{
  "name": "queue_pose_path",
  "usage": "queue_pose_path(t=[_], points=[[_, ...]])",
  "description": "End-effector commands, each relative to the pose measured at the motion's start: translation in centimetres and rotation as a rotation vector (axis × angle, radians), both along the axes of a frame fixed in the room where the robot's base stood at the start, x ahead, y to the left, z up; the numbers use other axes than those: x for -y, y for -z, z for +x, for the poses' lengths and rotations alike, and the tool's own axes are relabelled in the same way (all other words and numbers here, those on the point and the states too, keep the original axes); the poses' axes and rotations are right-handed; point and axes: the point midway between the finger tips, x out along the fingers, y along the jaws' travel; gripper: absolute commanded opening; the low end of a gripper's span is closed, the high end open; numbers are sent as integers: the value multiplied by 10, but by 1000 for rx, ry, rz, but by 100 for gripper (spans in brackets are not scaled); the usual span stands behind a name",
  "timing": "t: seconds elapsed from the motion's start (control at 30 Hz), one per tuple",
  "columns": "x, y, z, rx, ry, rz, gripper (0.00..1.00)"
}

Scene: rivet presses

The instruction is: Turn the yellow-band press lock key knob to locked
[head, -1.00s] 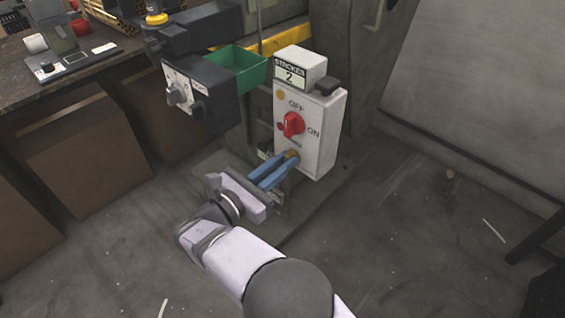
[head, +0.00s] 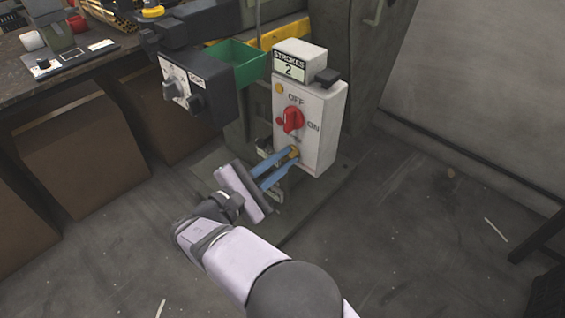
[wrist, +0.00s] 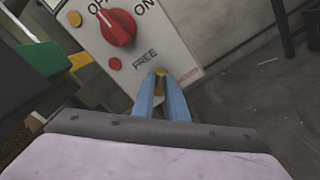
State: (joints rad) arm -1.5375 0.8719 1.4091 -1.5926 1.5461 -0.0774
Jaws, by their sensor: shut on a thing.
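The press control box (head: 310,135) is pale grey, with a red OFF/ON knob (head: 292,120) on its front. Below that knob is the small brass lock key knob (head: 294,152). It also shows in the wrist view (wrist: 161,73), between my fingertips under the word FREE. My gripper (head: 290,157) has blue fingers shut on the brass knob, which they partly hide. The gripper body is tilted. The wrist view shows the fingers (wrist: 162,90) on both sides of the knob. The knob's exact pointing direction is hard to tell.
A yellow band (head: 285,37) runs on the press behind the box. A dark box with knobs (head: 197,85) and a green bin (head: 235,62) stand to the left. A workbench (head: 60,75) is at far left. The floor at right is mostly clear.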

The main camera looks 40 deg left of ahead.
Motion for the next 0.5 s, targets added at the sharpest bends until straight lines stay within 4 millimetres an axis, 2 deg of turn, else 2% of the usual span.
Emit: queue_pose_path(t=[0.5], points=[[1,7,-1,-3,0,484,0]])
